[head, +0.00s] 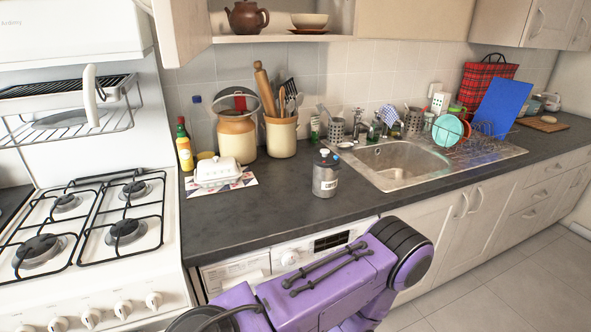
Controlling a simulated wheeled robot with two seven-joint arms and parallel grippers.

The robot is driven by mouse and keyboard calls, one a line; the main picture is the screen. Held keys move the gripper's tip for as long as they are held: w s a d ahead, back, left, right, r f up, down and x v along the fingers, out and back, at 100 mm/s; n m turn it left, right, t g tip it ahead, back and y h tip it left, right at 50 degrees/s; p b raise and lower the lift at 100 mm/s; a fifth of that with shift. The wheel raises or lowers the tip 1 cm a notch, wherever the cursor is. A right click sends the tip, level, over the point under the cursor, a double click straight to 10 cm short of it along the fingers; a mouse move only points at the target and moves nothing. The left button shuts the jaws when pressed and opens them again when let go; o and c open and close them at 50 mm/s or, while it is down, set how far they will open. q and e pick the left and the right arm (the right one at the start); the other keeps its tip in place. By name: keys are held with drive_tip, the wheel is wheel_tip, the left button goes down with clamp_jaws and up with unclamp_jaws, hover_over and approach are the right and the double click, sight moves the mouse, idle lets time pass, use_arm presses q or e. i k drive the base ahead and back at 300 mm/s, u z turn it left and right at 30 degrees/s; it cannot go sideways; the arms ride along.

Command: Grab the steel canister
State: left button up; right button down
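The steel canister (326,179) stands upright on the dark countertop, near the front edge and left of the sink. It is grey metal with a pale label on its front and a light knob or cap on top. Nothing is touching it. A purple arm link of mine crosses the bottom of the head view, below and in front of the counter. Neither of my grippers shows in this view.
The sink (400,166) is right of the canister. A butter dish (217,171), a large jar (237,136) and a utensil crock (281,136) stand to its left and behind. The stove (95,235) is far left. Bare counter (272,208) lies left of the canister.

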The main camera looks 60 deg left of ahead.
sight(324, 181)
drive_tip(key=k, duration=0.25)
drive_tip(key=u, duration=1)
